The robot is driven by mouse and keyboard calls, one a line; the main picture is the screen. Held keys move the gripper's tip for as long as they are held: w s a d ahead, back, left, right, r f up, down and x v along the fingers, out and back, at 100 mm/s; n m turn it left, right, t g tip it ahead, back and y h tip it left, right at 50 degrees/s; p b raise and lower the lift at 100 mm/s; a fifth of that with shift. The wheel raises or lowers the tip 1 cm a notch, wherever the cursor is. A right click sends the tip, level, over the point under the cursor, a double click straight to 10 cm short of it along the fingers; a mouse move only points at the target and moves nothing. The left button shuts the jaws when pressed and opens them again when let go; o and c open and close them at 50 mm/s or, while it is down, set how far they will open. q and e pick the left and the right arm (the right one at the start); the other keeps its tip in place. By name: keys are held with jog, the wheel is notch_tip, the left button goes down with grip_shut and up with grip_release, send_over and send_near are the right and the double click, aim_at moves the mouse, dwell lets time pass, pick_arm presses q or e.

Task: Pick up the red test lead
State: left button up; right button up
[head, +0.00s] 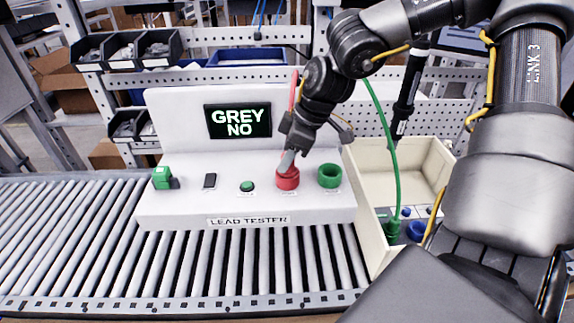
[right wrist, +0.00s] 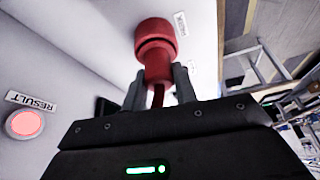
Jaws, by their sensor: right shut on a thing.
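The red test lead shows in the head view as a red cable (head: 293,90) rising behind my right wrist. Its red plug (right wrist: 157,72) is between my right fingers in the right wrist view. My right gripper (head: 287,157) is shut on this plug, right above the red socket (head: 288,180) on the lead tester (head: 240,160). In the right wrist view the plug meets the wider red socket (right wrist: 155,38); how deep it sits I cannot tell. My left gripper is not in view.
The tester's screen (head: 238,121) reads "GREY NO". A green socket (head: 329,176) is right of the red one. A green lead (head: 390,150) runs into a cream bin (head: 360,215) at the right. A result lamp (right wrist: 25,124) glows red. Conveyor rollers (head: 200,260) lie clear in front.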

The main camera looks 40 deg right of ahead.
jog(key=shift+r, duration=0.15)
jog(key=shift+w+r, duration=0.1)
jog(key=shift+r, duration=0.2)
notch_tip(320, 180, up, 9)
jog(key=shift+r+b, duration=0.1)
jog(key=shift+b, duration=1.1)
